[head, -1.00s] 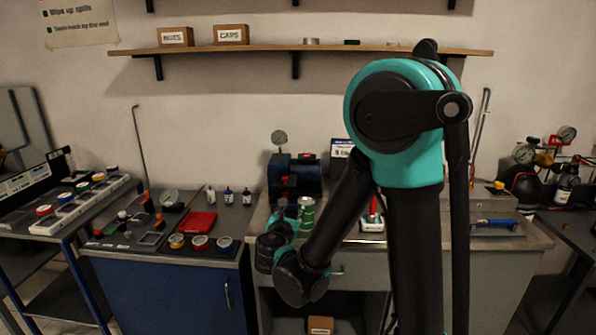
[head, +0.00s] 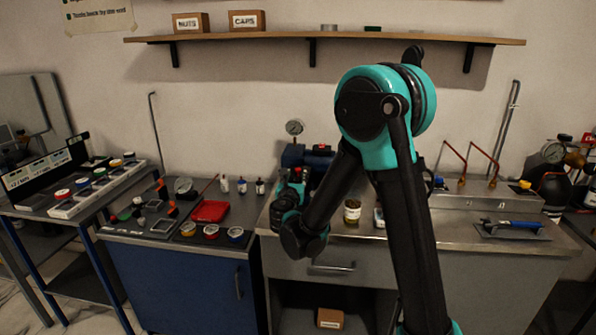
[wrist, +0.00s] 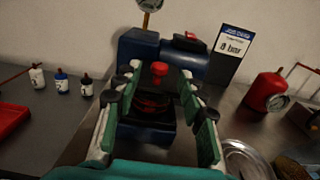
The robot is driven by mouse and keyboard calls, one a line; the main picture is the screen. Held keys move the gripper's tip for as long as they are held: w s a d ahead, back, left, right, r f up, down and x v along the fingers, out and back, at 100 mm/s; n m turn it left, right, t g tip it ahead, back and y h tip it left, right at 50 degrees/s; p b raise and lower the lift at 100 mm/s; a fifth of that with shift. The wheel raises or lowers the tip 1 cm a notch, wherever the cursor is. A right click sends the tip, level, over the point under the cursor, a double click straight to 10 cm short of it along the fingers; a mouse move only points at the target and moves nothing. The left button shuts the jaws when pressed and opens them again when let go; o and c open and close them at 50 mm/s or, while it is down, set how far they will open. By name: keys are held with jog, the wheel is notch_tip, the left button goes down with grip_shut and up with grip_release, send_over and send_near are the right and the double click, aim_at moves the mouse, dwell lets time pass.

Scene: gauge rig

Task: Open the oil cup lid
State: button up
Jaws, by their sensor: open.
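A blue rig (wrist: 139,48) stands straight ahead in the wrist view, with a red knob (wrist: 160,71) over a dark red, round part (wrist: 153,102). This looks like the oil cup lid, but the dim light leaves its shape unclear. My gripper (wrist: 157,90) is open, its green fingers to the left and right of the red part in the picture. No contact shows, and the gap in depth is hard to judge. In the head view my gripper (head: 293,190) is at the rig (head: 318,160), where my arm hides much of it and the lid cannot be made out.
A pressure gauge (head: 294,128) rises behind the rig. Small bottles (wrist: 62,84) stand to the left, beyond a red tray (wrist: 12,118). A red canister with a dial (wrist: 266,92) and a sign (wrist: 231,52) stand to the right. A jar (head: 352,211) is right of my forearm.

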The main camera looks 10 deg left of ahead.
aim_at(298, 171)
jog(key=shift+w+d, duration=0.1)
jog(key=shift+w, duration=2.35)
grip_shut()
